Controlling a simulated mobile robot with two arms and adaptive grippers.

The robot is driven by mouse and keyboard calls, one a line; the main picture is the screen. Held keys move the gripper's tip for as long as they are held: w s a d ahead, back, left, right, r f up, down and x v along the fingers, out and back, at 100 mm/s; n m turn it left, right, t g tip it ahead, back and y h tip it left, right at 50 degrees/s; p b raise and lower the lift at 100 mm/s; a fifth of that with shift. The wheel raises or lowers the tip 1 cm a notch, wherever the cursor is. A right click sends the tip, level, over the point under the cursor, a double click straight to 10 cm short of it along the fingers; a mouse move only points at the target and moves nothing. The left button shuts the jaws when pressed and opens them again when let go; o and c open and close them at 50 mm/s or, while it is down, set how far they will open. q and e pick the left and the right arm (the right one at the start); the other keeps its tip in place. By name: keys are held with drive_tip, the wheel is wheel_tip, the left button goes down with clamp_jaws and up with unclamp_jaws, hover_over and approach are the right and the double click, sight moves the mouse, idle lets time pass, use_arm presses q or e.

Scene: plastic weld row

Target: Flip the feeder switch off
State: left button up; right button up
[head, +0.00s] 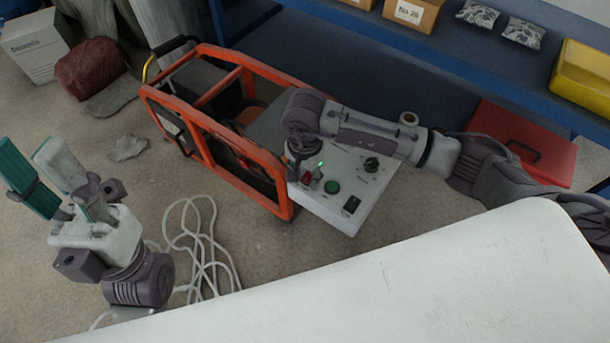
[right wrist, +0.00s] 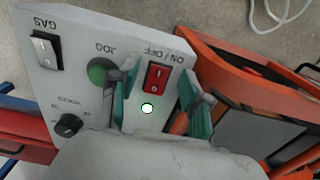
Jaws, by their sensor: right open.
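The control panel (head: 318,205) is a light grey face on the orange-framed machine. In the right wrist view its red rocker switch (right wrist: 157,78), labelled ON/OFF, sits between the teal fingers of my open right gripper (right wrist: 155,98). My left gripper (head: 32,160) is open and empty, away from the panel.
The orange tube frame (head: 285,203) surrounds the machine beside the panel. A coiled white cable (head: 190,245) lies on the floor near my left gripper. A blue shelf (head: 455,62) and a red case (head: 525,140) stand behind my right arm. Bare floor lies in front of the panel.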

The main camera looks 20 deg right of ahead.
drive_tip(key=shift+f, duration=0.1)
clamp_jaws()
drive_tip(key=shift+w+d+g+y+b, duration=0.15)
drive_tip(key=shift+d+g+y+b, duration=0.15)
drive_tip(key=shift+g+y+b, duration=0.25)
drive_tip(key=shift+g+y, duration=0.35)
drive_tip(key=shift+y, duration=0.3)
unclamp_jaws()
drive_tip(key=v, duration=1.2)
